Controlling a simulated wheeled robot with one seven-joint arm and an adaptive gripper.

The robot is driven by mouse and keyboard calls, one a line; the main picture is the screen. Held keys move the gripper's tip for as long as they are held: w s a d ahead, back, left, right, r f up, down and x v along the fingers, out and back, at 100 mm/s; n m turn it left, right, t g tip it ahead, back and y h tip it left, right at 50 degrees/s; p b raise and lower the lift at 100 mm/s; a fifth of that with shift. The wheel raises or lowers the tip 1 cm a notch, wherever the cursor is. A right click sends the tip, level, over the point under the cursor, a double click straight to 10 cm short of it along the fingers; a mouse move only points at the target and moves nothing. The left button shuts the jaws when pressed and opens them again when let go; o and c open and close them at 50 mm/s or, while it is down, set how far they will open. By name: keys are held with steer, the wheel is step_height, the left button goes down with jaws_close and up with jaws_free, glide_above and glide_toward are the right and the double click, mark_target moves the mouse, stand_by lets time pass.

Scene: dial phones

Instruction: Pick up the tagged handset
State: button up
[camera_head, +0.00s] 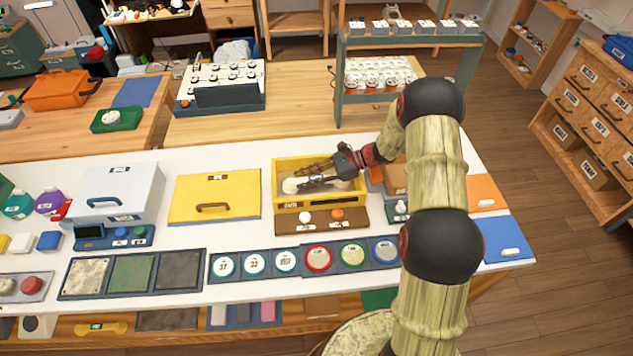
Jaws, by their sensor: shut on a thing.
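A yellow open box (320,204) stands on the white counter, right of centre. A pale rounded thing (290,186), which looks like one end of a handset, shows inside it at the left. My gripper (306,176) reaches into the box from the right, its dark fingers pointing left. It is shut on the pale handset, whose middle is mostly hidden by the fingers. I cannot make out a tag on it, nor whether it touches the box floor.
A brown panel with a white and an orange knob (337,215) sits before the box. A yellow lid with a handle (215,197) lies to its left. A shelved rack (410,42) stands behind. My arm covers the right side.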

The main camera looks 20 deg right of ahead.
mark_target(306, 180)
steer(key=shift+r, duration=0.1)
jaws_close()
steer(key=shift+r, duration=0.25)
steer(key=r, duration=0.1)
steer(key=r+p, duration=0.1)
steer(key=r, duration=0.1)
steer(key=shift+s+r+p, duration=0.25)
steer(key=shift+p, duration=0.05)
steer(key=s+r+p, duration=0.3)
steer(key=s+r, duration=0.5)
steer(key=s, duration=0.5)
steer(key=shift+s+a+r, duration=0.25)
steer(key=shift+a+r, duration=0.15)
